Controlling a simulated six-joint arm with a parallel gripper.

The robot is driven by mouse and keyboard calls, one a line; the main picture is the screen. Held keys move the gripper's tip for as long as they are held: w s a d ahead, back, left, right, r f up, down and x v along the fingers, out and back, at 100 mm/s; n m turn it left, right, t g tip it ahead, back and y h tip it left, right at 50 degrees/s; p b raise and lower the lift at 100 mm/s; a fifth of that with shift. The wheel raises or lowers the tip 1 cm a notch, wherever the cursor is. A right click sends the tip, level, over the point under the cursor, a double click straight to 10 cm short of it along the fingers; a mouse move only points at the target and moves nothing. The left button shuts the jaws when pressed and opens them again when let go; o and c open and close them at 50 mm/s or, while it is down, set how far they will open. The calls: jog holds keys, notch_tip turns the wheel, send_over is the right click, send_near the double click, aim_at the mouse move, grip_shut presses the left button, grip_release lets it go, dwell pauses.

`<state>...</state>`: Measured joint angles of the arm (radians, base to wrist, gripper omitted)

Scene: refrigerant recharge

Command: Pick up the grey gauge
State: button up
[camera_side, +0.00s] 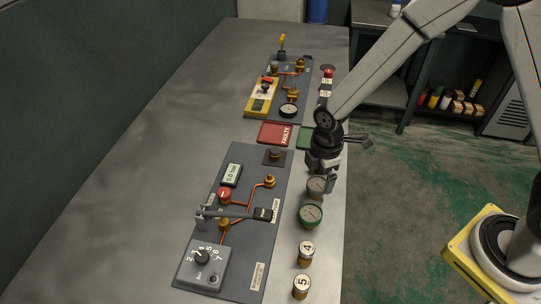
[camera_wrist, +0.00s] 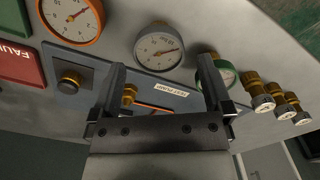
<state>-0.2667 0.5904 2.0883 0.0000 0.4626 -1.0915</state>
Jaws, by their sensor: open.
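The grey gauge (camera_side: 316,186) sits on the bench to the right of the near panel, directly below my gripper (camera_side: 325,172). In the wrist view the grey gauge (camera_wrist: 159,45) has a round white dial and lies just beyond the fingertips, roughly centred between them. My gripper (camera_wrist: 161,62) is open and empty, pointing down, with its two fingers apart. Whether the fingers are level with the gauge I cannot tell. The gripper partly covers the gauge's far side in the side view.
A green gauge (camera_side: 310,215) stands close by; an orange gauge (camera_wrist: 72,18) is on the other side. Brass cylinders marked 4 (camera_side: 306,252) and 5 (camera_side: 301,287) stand nearer. The panel (camera_side: 250,165) carries pipes and a dial box (camera_side: 203,264). A red FAULTY tray (camera_side: 275,133) is behind.

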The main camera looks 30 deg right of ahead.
aim_at(318, 183)
jog(key=shift+w+f, duration=0.1)
jog(key=shift+f, duration=2.45)
jog(key=c, duration=1.1)
jog(key=shift+r, duration=0.15)
jog(key=shift+r, duration=0.75)
jog(key=shift+s+d+r, duration=0.45)
jog(key=shift+s+r, duration=1.45)
jog(key=shift+s, duration=0.35)
jog(key=shift+s+d+r, duration=0.5)
jog(key=shift+s+r, duration=1.35)
jog(key=shift+s, duration=0.45)
jog(key=shift+s+d+r, duration=0.45)
jog(key=shift+s+r, duration=1.45)
jog(key=shift+s, duration=0.35)
